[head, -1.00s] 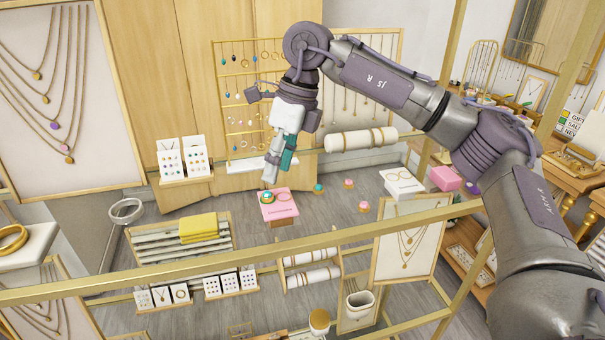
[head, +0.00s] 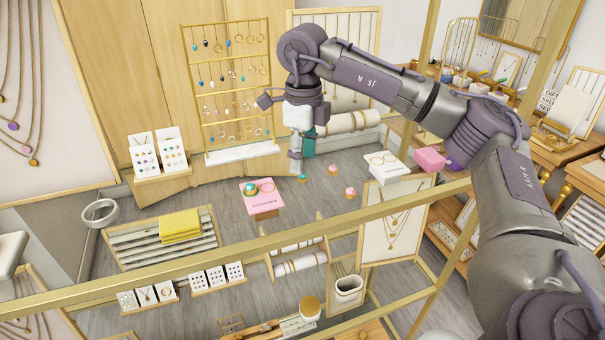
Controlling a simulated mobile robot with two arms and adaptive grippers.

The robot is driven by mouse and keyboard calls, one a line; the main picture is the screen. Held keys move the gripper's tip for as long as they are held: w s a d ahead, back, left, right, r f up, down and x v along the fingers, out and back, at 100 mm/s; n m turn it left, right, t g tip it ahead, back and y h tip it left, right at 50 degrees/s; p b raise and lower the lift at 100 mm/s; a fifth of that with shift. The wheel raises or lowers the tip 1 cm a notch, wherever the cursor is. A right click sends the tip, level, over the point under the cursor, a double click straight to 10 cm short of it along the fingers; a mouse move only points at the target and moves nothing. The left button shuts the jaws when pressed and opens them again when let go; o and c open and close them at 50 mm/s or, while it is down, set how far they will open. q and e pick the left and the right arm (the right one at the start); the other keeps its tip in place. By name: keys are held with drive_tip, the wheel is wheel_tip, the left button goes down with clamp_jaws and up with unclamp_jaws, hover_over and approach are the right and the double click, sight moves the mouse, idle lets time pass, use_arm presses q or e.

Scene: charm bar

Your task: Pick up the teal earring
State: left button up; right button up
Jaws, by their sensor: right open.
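My right gripper (head: 299,168) hangs fingers down, open, in the middle of the head view, with nothing visible between its fingers. A small teal-topped piece (head: 303,178) shows just below its tips, against the grey floor. I cannot tell whether they touch. A pink display block (head: 264,208) stands left of the gripper. A teal round piece (head: 250,189) and a gold ring-like piece (head: 267,185) lie on it. Small coloured earrings, some blue or teal, hang on a gold rack (head: 184,80) behind. I cannot tell which piece is the teal earring. My left gripper is not in view.
Two small pink pieces (head: 333,168) sit on the floor right of the gripper. A white box (head: 385,167) and a pink box (head: 430,159) stand further right. A gold rail (head: 200,259) crosses in front. A slatted tray with yellow cloth (head: 180,226) is at left.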

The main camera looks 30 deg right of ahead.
sight(303, 177)
wheel_tip(303, 177, down, 3)
drive_tip(key=shift+w+f+p, duration=0.15)
drive_tip(key=shift+f+p, duration=0.05)
drive_tip(key=shift+p, duration=0.3)
drive_tip(key=shift+f, duration=0.15)
drive_tip(key=shift+a, duration=0.1)
drive_tip(key=c, duration=0.9)
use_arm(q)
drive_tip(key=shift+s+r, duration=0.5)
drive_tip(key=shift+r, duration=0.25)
